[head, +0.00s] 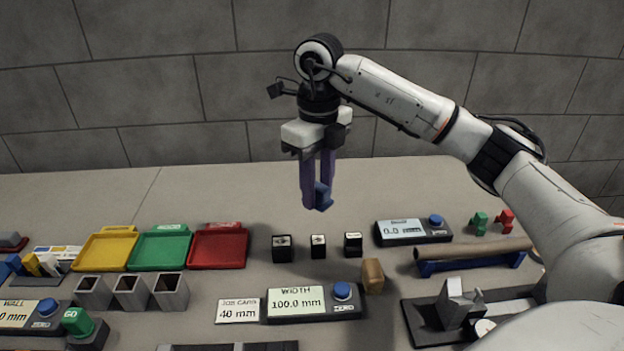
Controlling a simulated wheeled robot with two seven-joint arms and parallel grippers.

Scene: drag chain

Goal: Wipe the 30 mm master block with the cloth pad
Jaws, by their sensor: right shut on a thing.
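My right gripper (318,204) hangs above the table with its fingers pointing down. It is shut on a small blue piece (323,192), which looks like the cloth pad; the fingers partly hide it. Below it, three small dark blocks with white top labels stand apart in a row: a left one (282,252), a middle one (318,251) and a right one (353,250). They look like the master blocks, but their labels are too small to read, so I cannot tell which is 30 mm. The pad is clear of all three. My left gripper is out of view.
A red tray (218,247) lies left of the blocks, beside green and yellow trays. A display unit (412,231) stands to their right. A tan block (373,276) and a width display (312,303) are in front. The table behind the blocks is clear.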

